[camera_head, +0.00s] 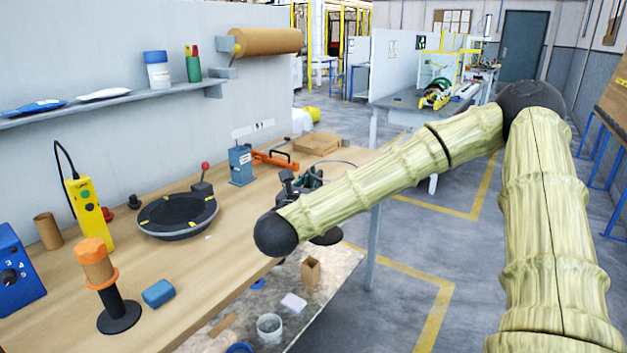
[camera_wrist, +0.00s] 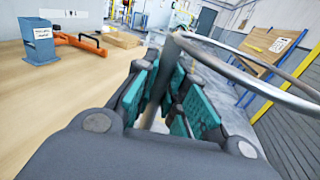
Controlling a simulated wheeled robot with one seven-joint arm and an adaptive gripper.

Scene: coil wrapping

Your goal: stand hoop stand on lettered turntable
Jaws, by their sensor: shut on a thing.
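The hoop stand is a grey post (camera_wrist: 171,55) with a large thin ring at its top, seen in the wrist view. My gripper (camera_wrist: 163,90) has its teal-padded fingers shut around the post. In the head view my gripper (camera_head: 305,181) is partly hidden by my wrist, and the stand's dark round base (camera_head: 329,238) shows below it, near the right edge of the workbench. The stand looks roughly upright. The turntable (camera_head: 178,214) is a dark round disc with yellow marks on the bench, well to the left of my gripper. No lettering is readable on it. Its top looks empty.
On the workbench (camera_head: 225,262), a blue-grey block (camera_head: 240,165) and an orange tool (camera_head: 273,159) stand between the turntable and my gripper's far side. A red-knobbed lever (camera_head: 203,180) sits behind the turntable. An orange-topped spindle (camera_head: 105,285) and blue box (camera_head: 158,293) are in front.

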